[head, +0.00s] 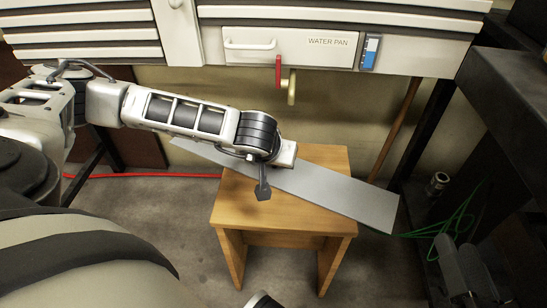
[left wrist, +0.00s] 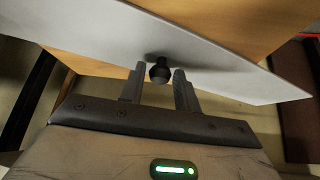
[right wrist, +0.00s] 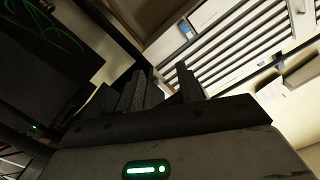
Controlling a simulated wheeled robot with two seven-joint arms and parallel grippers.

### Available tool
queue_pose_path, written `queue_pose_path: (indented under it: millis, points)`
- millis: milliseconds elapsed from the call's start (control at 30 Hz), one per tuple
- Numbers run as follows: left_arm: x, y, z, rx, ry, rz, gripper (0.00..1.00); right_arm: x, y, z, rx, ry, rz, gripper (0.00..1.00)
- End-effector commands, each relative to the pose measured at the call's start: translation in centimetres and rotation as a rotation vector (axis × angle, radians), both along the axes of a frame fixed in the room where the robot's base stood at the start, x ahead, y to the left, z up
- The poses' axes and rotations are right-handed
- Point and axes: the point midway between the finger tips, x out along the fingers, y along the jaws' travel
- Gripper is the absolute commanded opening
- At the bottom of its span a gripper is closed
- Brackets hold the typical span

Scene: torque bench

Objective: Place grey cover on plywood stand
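The long grey cover (head: 340,195) lies across the top of the plywood stand (head: 285,225), set diagonally and overhanging it on both sides. In the left wrist view the grey cover (left wrist: 100,42) carries a black knob (left wrist: 160,70). My left gripper (left wrist: 160,84) is open there, with a finger on either side of the knob and visible gaps. In the head view my left wrist hides part of the cover and its knob. In the right wrist view my right gripper (right wrist: 160,88) is open and empty.
A cabinet with a water pan drawer (head: 290,45) and a red handle (head: 278,75) stands behind. A dark bench (head: 505,90) is at right, with green wires (head: 455,222) below it. A red cable (head: 145,175) runs along the floor.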

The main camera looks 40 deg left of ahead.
Motion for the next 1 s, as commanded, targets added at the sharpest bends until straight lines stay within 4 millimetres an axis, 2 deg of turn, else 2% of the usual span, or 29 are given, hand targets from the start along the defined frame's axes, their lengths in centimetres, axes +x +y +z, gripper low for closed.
queue_pose_path:
  millis: [300,433,633,800,1000]
  points:
    - [0.0,0.0,0.1,0.000,0.000,0.000,0.46,0.0,0.0,0.1,0.000,-0.002,0.001,0.36]
    - [-0.2,-0.1,0.7,-0.001,0.000,-0.001,0.46,-0.2,0.2,0.3,0.011,0.022,0.009,0.36]
    - [-2.0,-0.8,4.1,-0.002,-0.001,-0.002,0.46,-0.4,0.0,0.2,-0.049,0.046,-0.003,0.36]
    - [-3.9,-1.5,7.2,0.000,-0.001,-0.004,0.46,-0.3,-0.3,-0.6,-0.124,0.064,-0.016,0.36]
    - [-5.5,-2.1,9.6,0.000,0.000,-0.001,0.46,-0.5,-0.7,-1.6,-0.186,0.081,-0.017,0.36]
